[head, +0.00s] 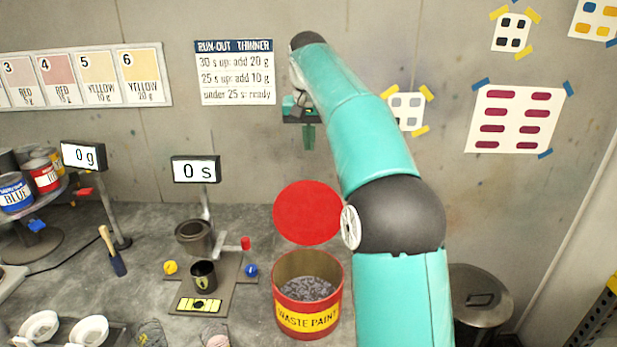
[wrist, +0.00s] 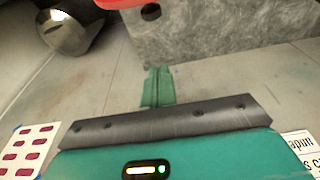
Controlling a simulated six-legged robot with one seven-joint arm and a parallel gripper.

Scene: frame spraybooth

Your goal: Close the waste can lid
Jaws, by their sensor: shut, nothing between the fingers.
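The waste can (head: 308,318) is a red can with a yellow "WASTE PAINT" label, standing on the grey bench. Its round red lid (head: 307,212) stands up open behind the rim, and grey lumpy contents show inside. My gripper (head: 309,137) is shut and empty, pointing down in front of the back wall, above and behind the lid and apart from it. In the wrist view my shut gripper (wrist: 158,88) shows its green fingers together. A red edge at the top of the wrist view (wrist: 118,2) is probably part of the can or lid.
Left of the can stand a viscosity cup (head: 193,236), a small dark cup (head: 204,274) and a timer reading 0 s (head: 196,169). A lidded metal bin (head: 480,300) stands at the right, beyond my arm. Paint tins (head: 43,176) sit at the far left.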

